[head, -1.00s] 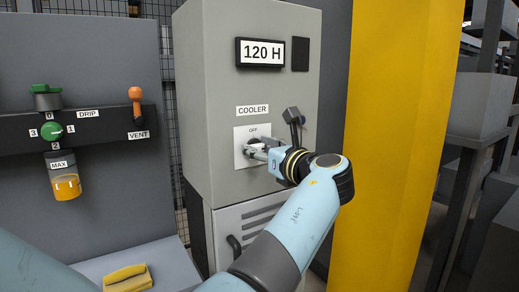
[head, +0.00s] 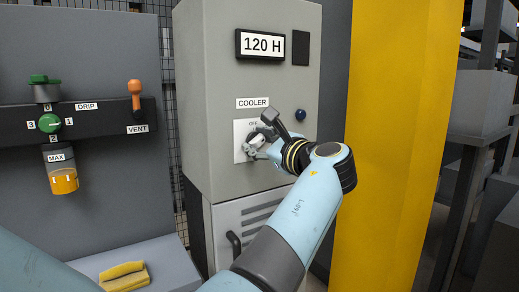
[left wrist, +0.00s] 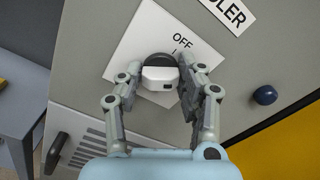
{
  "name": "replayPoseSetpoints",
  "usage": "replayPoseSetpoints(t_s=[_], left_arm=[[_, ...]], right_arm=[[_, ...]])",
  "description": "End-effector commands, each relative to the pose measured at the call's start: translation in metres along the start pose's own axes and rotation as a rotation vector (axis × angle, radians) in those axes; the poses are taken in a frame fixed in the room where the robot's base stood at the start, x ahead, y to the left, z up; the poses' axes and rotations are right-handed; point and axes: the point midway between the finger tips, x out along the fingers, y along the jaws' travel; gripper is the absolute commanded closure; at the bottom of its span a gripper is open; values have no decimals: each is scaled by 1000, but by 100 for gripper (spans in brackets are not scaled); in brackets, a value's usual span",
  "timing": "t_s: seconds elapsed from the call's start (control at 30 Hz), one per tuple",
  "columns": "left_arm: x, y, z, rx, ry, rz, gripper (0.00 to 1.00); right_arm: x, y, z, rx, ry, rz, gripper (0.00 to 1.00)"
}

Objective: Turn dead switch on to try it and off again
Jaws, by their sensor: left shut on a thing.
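The switch is a white knob on a dark round base (left wrist: 160,78), mounted on a white plate (head: 240,150) under the COOLER label (head: 253,103) on a grey cabinet. The plate carries the word OFF (left wrist: 181,42) and a further mark, partly covered. My left gripper (head: 257,145) is shut on the knob. In the left wrist view my left gripper (left wrist: 160,82) has a finger on each side of the knob. The knob lines up with the gripper and stands turned against the tilted plate. My right gripper is not in view.
A display (head: 262,46) above reads 120 H. A blue button (head: 300,115) sits right of the switch. A yellow pillar (head: 400,150) stands at right.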

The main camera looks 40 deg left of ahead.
Motion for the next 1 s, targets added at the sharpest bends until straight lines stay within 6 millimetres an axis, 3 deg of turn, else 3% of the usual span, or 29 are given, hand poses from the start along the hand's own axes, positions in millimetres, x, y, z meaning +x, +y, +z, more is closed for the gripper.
replayPoseSetpoints(t_s=[0.6, 1.0], left_arm=[[0, 2, -4, -587, 1, 0, 95], [0, 2, -4, -887, 2, 1, 95]], right_arm=[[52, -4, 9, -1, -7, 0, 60], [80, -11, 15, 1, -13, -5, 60]])
